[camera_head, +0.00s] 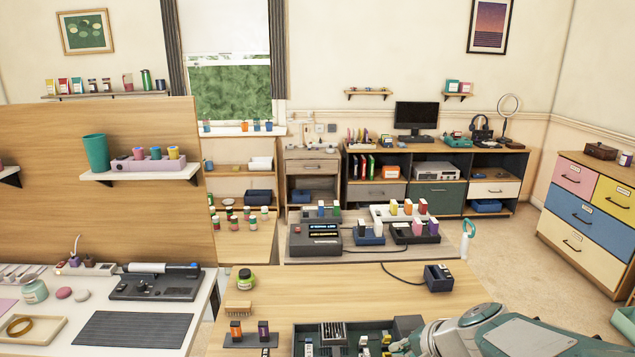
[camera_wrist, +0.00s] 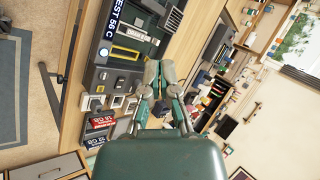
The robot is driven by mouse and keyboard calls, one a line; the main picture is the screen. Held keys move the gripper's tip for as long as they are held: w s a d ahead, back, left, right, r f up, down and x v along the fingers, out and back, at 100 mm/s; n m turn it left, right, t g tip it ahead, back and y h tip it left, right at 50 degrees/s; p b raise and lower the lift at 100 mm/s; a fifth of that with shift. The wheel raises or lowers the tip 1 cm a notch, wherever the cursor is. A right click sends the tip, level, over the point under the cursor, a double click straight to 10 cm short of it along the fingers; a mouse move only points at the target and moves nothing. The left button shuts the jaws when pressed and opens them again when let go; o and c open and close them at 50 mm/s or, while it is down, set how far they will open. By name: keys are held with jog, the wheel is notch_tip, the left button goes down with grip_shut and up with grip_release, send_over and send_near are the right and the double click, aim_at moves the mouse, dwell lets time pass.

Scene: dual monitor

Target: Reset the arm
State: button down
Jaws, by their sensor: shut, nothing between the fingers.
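My gripper (camera_wrist: 159,74) shows in the wrist view with its two fingers together and nothing between them. It hangs over a wooden workbench, above or beside a dark tray of parts (camera_wrist: 100,76); I cannot tell the height. In the head view my arm (camera_head: 505,330) enters at the lower right, folded low over the bench's right side. The fingertips are hard to make out there. The same parts tray shows at the bottom of the head view (camera_head: 298,340), partly cut off and partly covered by my arm.
The wooden bench (camera_head: 330,285) has clear room in its middle. A small dark device (camera_head: 438,278), a green-lidded jar (camera_head: 246,279) and a brush (camera_head: 239,308) stand on it. Behind is a table with a black console (camera_head: 322,236). A drawer cabinet (camera_head: 585,213) stands at right.

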jog(key=s+r+n+h, duration=0.2)
jog(key=s+n, duration=0.3)
jog(key=s, duration=0.3)
jog(key=s+r+n+h, duration=0.3)
jog(key=s+r+n, duration=0.1)
jog(key=s, duration=0.3)
jog(key=shift+s+d+n+g, duration=0.35)
jog(key=shift+d+n+g, duration=0.1)
jog(key=shift+n, duration=0.15)
dwell(5.1)
